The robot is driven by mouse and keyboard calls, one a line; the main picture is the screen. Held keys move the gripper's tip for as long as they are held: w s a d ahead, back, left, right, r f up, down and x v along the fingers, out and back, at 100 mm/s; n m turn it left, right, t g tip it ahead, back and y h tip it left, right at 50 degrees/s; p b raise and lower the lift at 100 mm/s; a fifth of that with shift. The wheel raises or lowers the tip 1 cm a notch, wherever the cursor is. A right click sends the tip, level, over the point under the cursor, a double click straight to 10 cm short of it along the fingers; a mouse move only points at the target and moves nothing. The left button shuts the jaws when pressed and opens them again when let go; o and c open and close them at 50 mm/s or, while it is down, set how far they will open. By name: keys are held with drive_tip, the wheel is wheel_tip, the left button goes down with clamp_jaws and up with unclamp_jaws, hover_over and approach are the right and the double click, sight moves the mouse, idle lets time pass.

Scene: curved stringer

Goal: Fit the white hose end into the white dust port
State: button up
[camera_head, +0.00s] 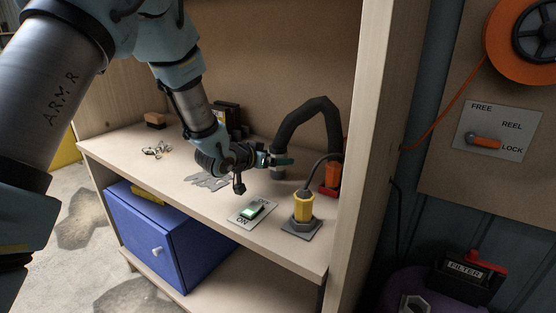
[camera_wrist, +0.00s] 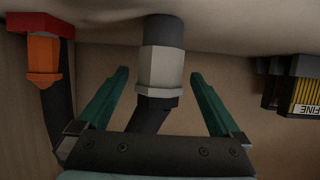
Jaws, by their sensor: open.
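A thick dark hose (camera_head: 318,106) arches over the bench, from an orange fitting on a red base at the right down to my gripper. Its pale grey-white end (camera_wrist: 161,68), with a flange, stands between my fingers in the wrist view. A darker grey cylinder (camera_wrist: 163,31) continues from it to the bench surface; it also shows below my fingers in the head view (camera_head: 278,173). I cannot tell whether this cylinder is the dust port or part of the hose end. My gripper (camera_head: 284,160) is open, its green fingers (camera_wrist: 160,95) on either side of the hose end with gaps.
A yellow plug (camera_head: 303,207) on a grey base and a green switch (camera_head: 254,210) stand in front. The red base (camera_head: 330,188) is close at the right, beside the wooden upright (camera_head: 365,150). A dark box labelled FINE (camera_wrist: 303,95) stands behind. Small metal parts (camera_head: 157,149) lie left.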

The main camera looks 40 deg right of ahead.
drive_tip(key=p+x, duration=0.2)
drive_tip(key=x, duration=0.3)
drive_tip(key=c, duration=1.5)
